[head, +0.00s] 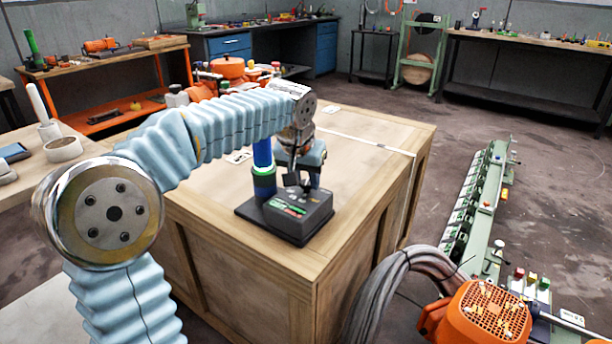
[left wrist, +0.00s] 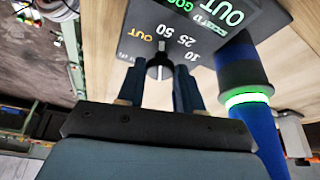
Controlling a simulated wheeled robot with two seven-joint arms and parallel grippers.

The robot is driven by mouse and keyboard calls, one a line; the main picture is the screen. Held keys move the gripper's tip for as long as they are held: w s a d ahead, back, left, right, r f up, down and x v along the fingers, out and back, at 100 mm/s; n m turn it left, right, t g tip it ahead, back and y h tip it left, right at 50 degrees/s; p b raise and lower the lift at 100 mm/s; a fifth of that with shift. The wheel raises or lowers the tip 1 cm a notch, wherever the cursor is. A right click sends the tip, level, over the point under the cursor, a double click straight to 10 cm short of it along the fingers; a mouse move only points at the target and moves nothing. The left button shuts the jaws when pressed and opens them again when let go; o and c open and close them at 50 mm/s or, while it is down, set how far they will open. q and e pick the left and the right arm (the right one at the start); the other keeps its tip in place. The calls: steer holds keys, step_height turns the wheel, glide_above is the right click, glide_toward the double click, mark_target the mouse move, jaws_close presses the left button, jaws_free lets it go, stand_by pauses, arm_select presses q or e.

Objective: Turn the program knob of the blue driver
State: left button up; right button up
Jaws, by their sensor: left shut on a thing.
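The blue driver (head: 262,155), an upright blue cylinder with a dark collar and lit green ring, stands beside a dark control box (head: 305,217) on the wooden crate top. In the left wrist view the driver (left wrist: 240,90) is at the right, and the box face (left wrist: 215,30) shows green text and a scale with 10, 25, 50 and OUT. The small dark program knob (left wrist: 159,66) with a pale pointer sits by that scale. My left gripper (head: 301,183) is down at the box, its fingers (left wrist: 158,76) on both sides of the knob, shut on it. My right gripper is not visible.
The wooden crate (head: 370,140) has free room on its top to the right of the box. Orange equipment (head: 228,68) stands behind my left arm. A grey cable bundle (head: 385,290) and an orange motor housing (head: 485,315) lie in front at right.

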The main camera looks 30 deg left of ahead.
arm_select(q)
steer(key=shift+r+m, duration=0.1)
steer(key=shift+m, duration=0.2)
steer(key=o, duration=1)
steer(key=shift+o, duration=0.2)
steer(key=a+p+v, duration=0.1)
steer(key=v, duration=1.2)
steer(key=shift+s+d+r, duration=0.15)
steer(key=shift+d+r, duration=0.15)
steer(key=shift+d, duration=0.1)
